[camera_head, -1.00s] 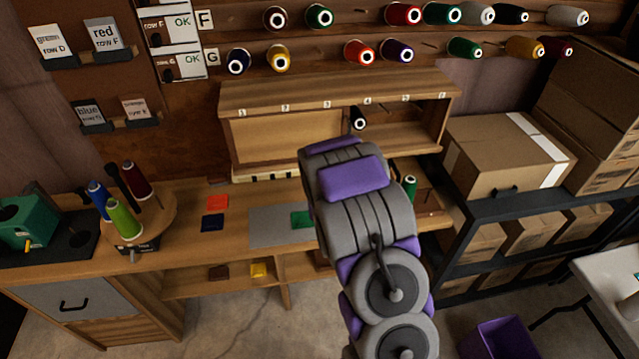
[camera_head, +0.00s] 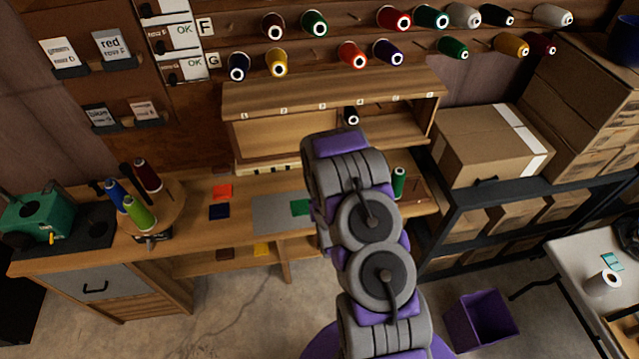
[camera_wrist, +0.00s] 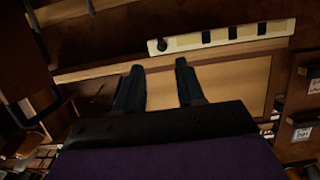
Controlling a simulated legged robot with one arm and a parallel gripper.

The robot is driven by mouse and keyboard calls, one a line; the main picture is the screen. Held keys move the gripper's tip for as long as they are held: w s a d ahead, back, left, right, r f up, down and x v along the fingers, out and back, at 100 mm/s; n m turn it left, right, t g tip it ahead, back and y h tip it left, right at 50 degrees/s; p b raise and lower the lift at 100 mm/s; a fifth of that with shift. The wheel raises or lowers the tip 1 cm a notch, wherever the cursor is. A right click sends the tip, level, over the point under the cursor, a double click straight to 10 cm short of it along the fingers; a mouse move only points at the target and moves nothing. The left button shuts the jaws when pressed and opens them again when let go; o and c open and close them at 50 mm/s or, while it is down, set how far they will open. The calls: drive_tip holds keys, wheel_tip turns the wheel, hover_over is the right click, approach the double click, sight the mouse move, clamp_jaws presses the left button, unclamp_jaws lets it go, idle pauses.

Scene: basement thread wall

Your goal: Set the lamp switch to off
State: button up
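A pale strip (camera_wrist: 222,36) with a round dark knob (camera_wrist: 162,45) and several dark rectangular pieces runs across the top of the wrist view. In the head view this pale strip (camera_head: 262,168) lies along the bottom of the wooden cubby shelf, partly behind my arm. No label marks the lamp switch, and I cannot tell which piece it is or how it is set. My gripper (camera_wrist: 160,66) is open and empty, its two dark fingers apart in front of the tan panel (camera_wrist: 225,85), pointing toward the strip. In the head view my arm hides the gripper.
The workbench (camera_head: 185,240) holds a spool carousel (camera_head: 155,205), a green machine (camera_head: 42,215) and coloured squares. Thread spools hang on the wall above. Cardboard boxes (camera_head: 490,145) fill a rack at right. A purple bin (camera_head: 482,318) and white table (camera_head: 590,255) stand at lower right.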

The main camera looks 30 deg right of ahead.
drive_tip(key=p+v, duration=0.6)
drive_tip(key=p, duration=0.2)
idle(0.7)
